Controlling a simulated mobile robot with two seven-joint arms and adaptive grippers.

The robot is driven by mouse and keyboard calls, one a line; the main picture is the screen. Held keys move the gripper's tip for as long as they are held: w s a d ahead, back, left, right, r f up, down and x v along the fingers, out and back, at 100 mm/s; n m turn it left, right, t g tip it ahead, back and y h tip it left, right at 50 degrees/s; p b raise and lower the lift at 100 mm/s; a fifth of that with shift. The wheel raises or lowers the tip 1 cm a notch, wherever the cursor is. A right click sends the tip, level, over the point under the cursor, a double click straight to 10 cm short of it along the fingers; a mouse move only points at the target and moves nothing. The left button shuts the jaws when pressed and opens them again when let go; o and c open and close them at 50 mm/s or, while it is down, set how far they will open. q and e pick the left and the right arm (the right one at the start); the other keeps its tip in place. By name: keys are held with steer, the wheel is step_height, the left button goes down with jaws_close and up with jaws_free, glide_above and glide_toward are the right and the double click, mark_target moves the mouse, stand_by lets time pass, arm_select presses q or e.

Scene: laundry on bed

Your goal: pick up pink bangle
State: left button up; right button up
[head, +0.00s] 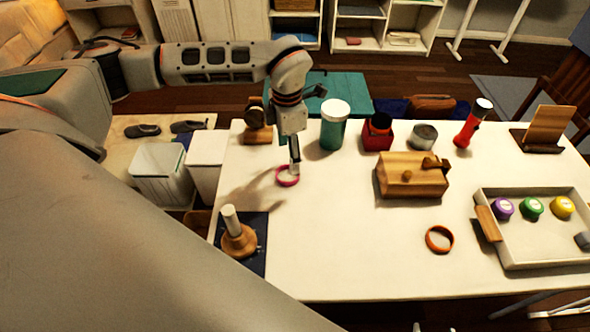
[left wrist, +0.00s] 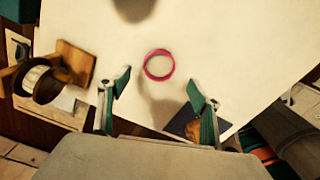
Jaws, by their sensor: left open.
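The pink bangle (head: 288,182) lies flat on the white table, near its left side. In the left wrist view the bangle (left wrist: 158,65) lies ahead of the fingertips, roughly centred between them and clear of both. My left gripper (head: 295,168) points down over the bangle in the head view, its fingers partly hiding the ring's far edge. It is open and empty; both green-lined fingers (left wrist: 158,90) stand wide apart. My right gripper is not in view.
A teal jar (head: 334,125) stands behind and right of the bangle. A wooden stand with a pale post (head: 238,240) is front left. A wooden box (head: 410,176), an orange-brown bangle (head: 439,239) and a tray (head: 545,256) are to the right. Bare table lies around the pink bangle.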

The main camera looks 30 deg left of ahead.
mark_target(288, 177)
arm_select(q)
step_height(288, 177, down, 2)
steer(key=shift+s, duration=0.15)
step_height(288, 177, down, 5)
steer(key=shift+a+f, duration=0.15)
steer(key=c, duration=1)
